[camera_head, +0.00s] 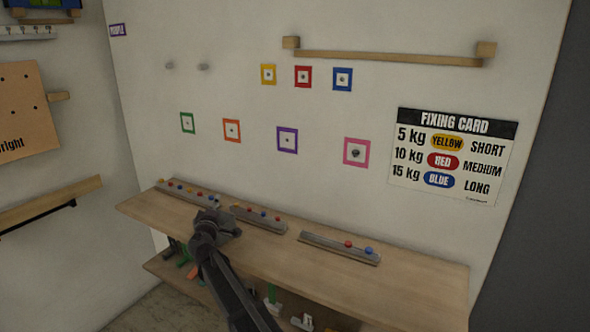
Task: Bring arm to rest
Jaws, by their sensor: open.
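My dark gripper (222,221) is at the end of my arm, which reaches up from the bottom of the head view. It appears over the wooden shelf (420,283), near the gap between the left grey rack (185,196) and the middle grey rack (262,224). The gripper is open, and I see nothing held in it. Its fingers are small and dark, and I cannot tell whether they touch the shelf. My arm hides part of the shelf front and the space below it.
Coloured square frames, a wooden rail (390,59) and a fixing card (450,155) are on the wall. A lower shelf (180,277) holds several items. The shelf's right end is clear.

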